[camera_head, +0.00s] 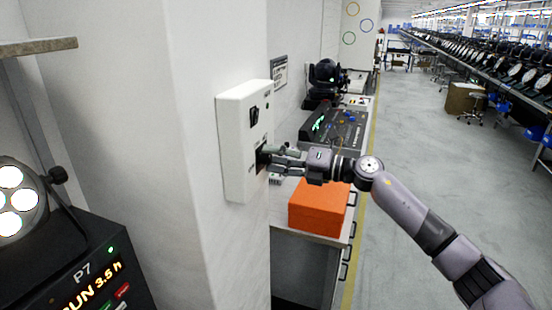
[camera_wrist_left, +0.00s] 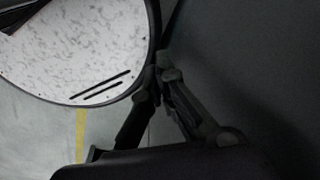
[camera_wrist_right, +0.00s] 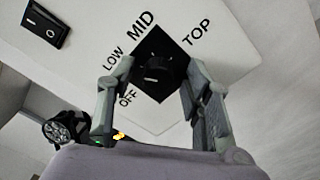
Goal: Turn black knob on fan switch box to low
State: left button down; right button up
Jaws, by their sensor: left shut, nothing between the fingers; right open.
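The white fan switch box (camera_head: 238,110) is fixed to the wall at mid-left in the head view. Its black knob (camera_wrist_right: 157,68) sits on a black diamond plate in the right wrist view, with OFF, LOW, MID and TOP printed around it. I cannot tell surely which label its pointer faces. My right gripper (camera_head: 272,155) is at the lower part of the box. Its open fingers (camera_wrist_right: 155,85) stand either side of the knob; contact is unclear. In the head view it largely hides the knob. My left gripper (camera_wrist_left: 165,78) is shut and empty, seen only in its wrist view.
A black rocker switch (camera_wrist_right: 46,28) is on the same box. Below and right, an orange box (camera_head: 318,208) sits on a bench, with a control console (camera_head: 335,128) behind. A P7 lamp unit (camera_head: 90,260) stands at lower left. The aisle at right is open floor.

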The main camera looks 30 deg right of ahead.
jog(key=v, duration=1.2)
dwell(0.6)
